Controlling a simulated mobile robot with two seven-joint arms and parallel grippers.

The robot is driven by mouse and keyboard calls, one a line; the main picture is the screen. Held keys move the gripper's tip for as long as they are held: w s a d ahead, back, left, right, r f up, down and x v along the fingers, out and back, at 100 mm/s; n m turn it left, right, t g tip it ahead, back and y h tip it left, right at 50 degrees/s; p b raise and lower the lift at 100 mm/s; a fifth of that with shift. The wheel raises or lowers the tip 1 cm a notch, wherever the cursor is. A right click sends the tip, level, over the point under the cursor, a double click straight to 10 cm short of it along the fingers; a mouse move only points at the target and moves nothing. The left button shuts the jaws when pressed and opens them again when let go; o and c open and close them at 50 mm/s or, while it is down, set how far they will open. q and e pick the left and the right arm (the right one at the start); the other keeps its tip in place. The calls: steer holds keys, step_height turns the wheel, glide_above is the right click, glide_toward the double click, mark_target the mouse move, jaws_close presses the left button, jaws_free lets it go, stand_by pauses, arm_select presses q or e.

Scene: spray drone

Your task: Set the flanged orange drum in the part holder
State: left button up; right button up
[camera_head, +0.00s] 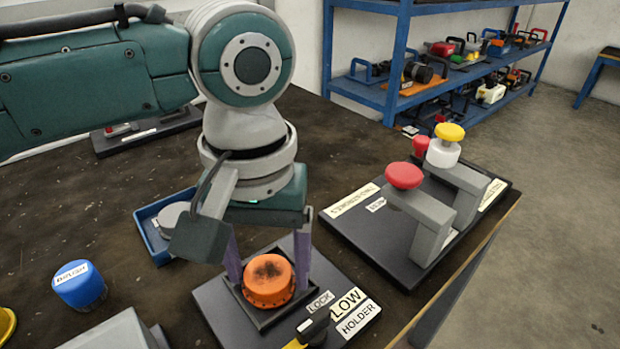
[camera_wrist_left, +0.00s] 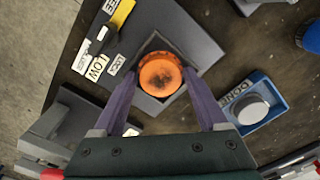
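The orange drum (camera_head: 268,278), with a dark smudge on top, stands upright within the square frame of the part holder (camera_head: 222,310). In the left wrist view the drum (camera_wrist_left: 160,77) lies inside the holder's dark frame (camera_wrist_left: 150,104). How deep it sits cannot be told. My left gripper (camera_head: 268,284) points down over it, its purple fingers open on either side of the drum. In the left wrist view the fingertips (camera_wrist_left: 159,82) flank the drum with narrow gaps. A black and yellow lever (camera_head: 309,332) is by the LOCK label. My right gripper is not in view.
A blue tray (camera_head: 150,243) with a grey round part stands left of the holder. A blue capped item (camera_head: 79,285) is farther left. A stand with red and yellow knobs (camera_head: 404,176) is close on the right. Blue shelves (camera_head: 400,60) stand behind.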

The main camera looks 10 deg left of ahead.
mark_target(268, 273)
arm_select(q)
steer(key=shift+o, duration=0.4)
steer(key=shift+r, duration=0.1)
step_height(268, 273, up, 12)
steer(key=p, duration=0.3)
stand_by(0.8)
